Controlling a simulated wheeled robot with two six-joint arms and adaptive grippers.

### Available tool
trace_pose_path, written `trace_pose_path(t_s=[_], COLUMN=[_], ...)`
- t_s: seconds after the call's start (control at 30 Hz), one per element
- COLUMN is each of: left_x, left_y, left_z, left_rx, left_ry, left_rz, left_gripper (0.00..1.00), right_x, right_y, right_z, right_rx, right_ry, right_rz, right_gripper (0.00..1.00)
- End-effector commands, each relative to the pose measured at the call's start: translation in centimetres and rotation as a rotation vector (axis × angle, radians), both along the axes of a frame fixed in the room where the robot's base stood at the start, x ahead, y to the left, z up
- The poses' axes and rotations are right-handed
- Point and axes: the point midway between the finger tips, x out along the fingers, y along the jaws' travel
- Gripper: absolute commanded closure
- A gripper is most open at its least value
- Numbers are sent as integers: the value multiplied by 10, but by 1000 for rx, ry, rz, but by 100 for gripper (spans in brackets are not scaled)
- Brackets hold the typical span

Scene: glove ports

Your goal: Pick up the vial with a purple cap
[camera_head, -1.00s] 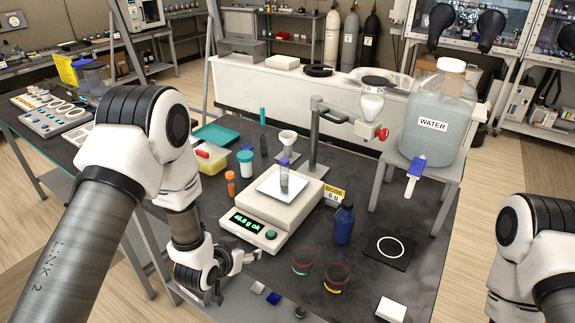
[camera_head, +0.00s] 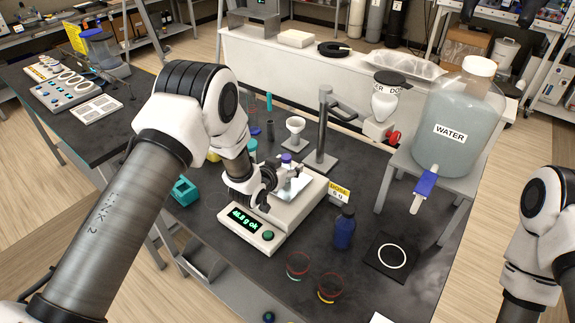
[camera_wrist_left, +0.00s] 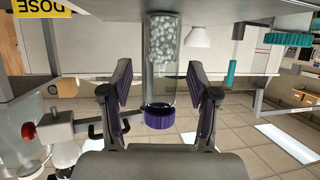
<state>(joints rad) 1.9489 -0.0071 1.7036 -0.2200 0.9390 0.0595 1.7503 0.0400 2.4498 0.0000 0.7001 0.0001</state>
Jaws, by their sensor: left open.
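The vial with a purple cap (camera_head: 287,159) stands upright on the pan of the white scale (camera_head: 278,222). In the left wrist view, which is upside down, the clear vial (camera_wrist_left: 161,60) holds whitish grains and its purple cap points down in the picture. My left gripper (camera_head: 275,178) is at the scale's pan, next to the vial. In the wrist view its two fingers (camera_wrist_left: 161,95) are open, one on each side of the vial near the cap, with gaps visible. My right arm shows at the right edge, but its gripper is out of frame.
A metal stand (camera_head: 325,130) and a white funnel (camera_head: 295,127) are close behind the scale. A blue bottle (camera_head: 344,230) and two glass dishes (camera_head: 298,264) stand to its right and front. A water tank (camera_head: 452,120) is at right. A teal holder (camera_head: 184,191) is at left.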

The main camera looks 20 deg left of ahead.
Motion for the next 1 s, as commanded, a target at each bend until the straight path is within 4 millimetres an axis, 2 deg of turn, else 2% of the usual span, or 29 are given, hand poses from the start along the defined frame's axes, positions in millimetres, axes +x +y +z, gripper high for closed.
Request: trace_pose_path(t_s=[0.13,0.17,0.3,0.33,0.77,1.0], left_x=[0,0,0,0,-1,0], left_y=[0,0,0,0,0,0], left_z=[-1,-1,-1,-1,2,25], left_rx=[-1,-1,-1,-1,0,-1], left_ry=[0,0,0,0,1,-3], left_rz=[0,0,1,1,1,1], left_gripper=[40,47,97,100,100,100], right_x=[0,0,0,0,0,0], right_y=[0,0,0,0,0,0], right_z=[-1,-1,-1,-1,-5,-23], right_rx=[0,0,0,0,0,0], right_ry=[1,1,1,1,0,1], right_rz=[0,0,0,0,0,0], right_gripper=[46,46,46,46,46,46])
